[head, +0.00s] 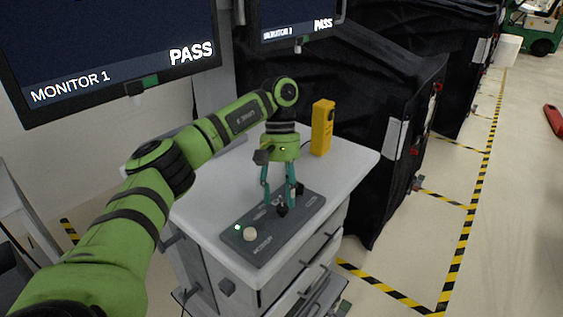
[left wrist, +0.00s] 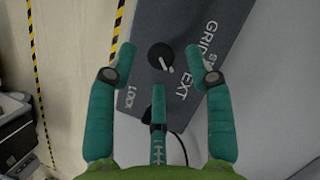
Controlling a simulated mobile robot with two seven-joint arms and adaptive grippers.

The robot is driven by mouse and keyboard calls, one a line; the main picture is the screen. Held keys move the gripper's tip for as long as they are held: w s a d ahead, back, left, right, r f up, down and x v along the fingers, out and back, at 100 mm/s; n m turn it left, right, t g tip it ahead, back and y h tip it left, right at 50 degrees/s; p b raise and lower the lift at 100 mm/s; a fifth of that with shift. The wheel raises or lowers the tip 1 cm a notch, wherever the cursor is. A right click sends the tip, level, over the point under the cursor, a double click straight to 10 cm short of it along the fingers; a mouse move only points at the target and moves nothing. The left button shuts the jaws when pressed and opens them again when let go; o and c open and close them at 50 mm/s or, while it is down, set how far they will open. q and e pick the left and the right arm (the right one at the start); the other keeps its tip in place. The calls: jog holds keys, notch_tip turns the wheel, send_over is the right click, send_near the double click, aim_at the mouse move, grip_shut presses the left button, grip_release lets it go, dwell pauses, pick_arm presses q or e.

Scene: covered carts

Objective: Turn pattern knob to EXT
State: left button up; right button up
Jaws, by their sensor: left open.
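The dark control panel (head: 262,246) lies on top of the pale cart. Its black pattern knob (left wrist: 161,57) shows in the left wrist view, with a light pointer mark slanting to the lower right, roughly toward the letters EXT (left wrist: 186,86). I cannot tell whether it sits exactly on that label. GRID and LOCK lettering also show. My left gripper (head: 281,196) is open and points down over the panel. In the left wrist view its teal fingers (left wrist: 160,62) stand around the knob with gaps visible; the height above it is unclear. My right gripper is not in view.
A yellow device (head: 322,128) stands on the cart (head: 352,161) behind the gripper. A round pale button (head: 250,234) and a lit green light (head: 238,227) are on the panel's near left. Monitor 1 (head: 110,50) reads PASS. Black-covered carts (head: 375,130) stand to the right.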

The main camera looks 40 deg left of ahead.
pick_arm(q)
jog(key=v, duration=1)
jog(key=shift+r, duration=0.2)
jog(key=shift+s+f, duration=0.1)
jog(key=shift+s, duration=0.05)
dwell(0.3)
